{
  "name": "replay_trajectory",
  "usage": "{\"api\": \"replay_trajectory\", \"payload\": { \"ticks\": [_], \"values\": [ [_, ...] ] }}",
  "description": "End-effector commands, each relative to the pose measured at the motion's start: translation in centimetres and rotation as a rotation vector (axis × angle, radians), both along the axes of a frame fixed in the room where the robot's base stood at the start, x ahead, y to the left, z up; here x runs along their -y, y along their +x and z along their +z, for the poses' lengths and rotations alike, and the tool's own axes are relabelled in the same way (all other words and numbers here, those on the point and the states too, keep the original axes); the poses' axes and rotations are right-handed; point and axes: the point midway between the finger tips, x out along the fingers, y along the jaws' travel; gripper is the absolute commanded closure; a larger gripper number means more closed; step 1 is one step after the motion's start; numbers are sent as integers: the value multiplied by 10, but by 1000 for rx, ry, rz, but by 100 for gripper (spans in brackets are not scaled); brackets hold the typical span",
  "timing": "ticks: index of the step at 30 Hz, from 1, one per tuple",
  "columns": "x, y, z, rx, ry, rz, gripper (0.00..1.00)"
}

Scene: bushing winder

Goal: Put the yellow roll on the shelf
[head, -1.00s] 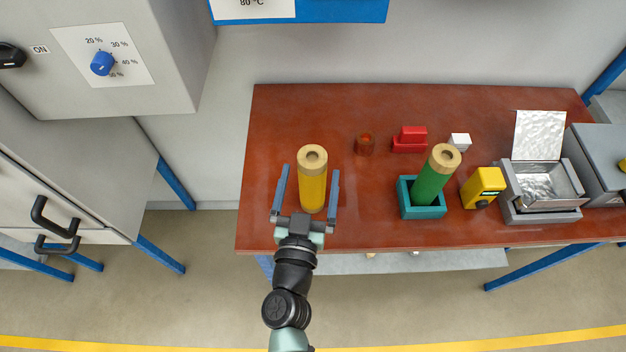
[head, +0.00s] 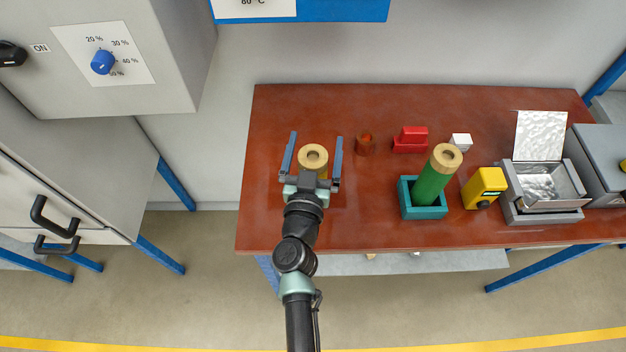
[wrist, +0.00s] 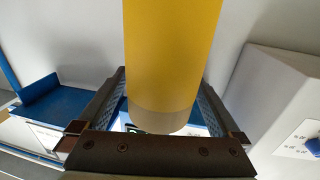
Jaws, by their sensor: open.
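The yellow roll (head: 313,166) stands upright on the left part of the red-brown table, its tan core end facing up. My gripper (head: 317,136) is open, with one blue finger on each side of the roll. In the wrist view the roll (wrist: 172,55) fills the middle between the two fingers, with gaps beside it. My gripper's body hides most of the roll's yellow side in the head view. A blue ledge with a white 80 °C sign (head: 350,12), likely the shelf, is cut off at the top. A blue shelf-like surface (wrist: 55,105) shows left in the wrist view.
On the table (head: 270,225), a green roll (head: 432,185) leans in a teal holder (head: 423,212). A brown cup (head: 365,145), a red block (head: 411,140), a yellow device (head: 484,187) and an open metal box (head: 545,205) stand nearby. A grey cabinet (head: 165,50) is at left.

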Motion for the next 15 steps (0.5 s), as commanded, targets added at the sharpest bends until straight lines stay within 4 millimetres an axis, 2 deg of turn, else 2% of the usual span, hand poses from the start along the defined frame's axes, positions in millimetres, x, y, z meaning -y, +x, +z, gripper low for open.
{"api": "replay_trajectory", "payload": {
  "ticks": [1,2,15],
  "values": [
    [0,0,0,0,0,0,0],
    [0,0,0,0,0,0,5],
    [0,0,0,0,0,0,85]
  ]
}}
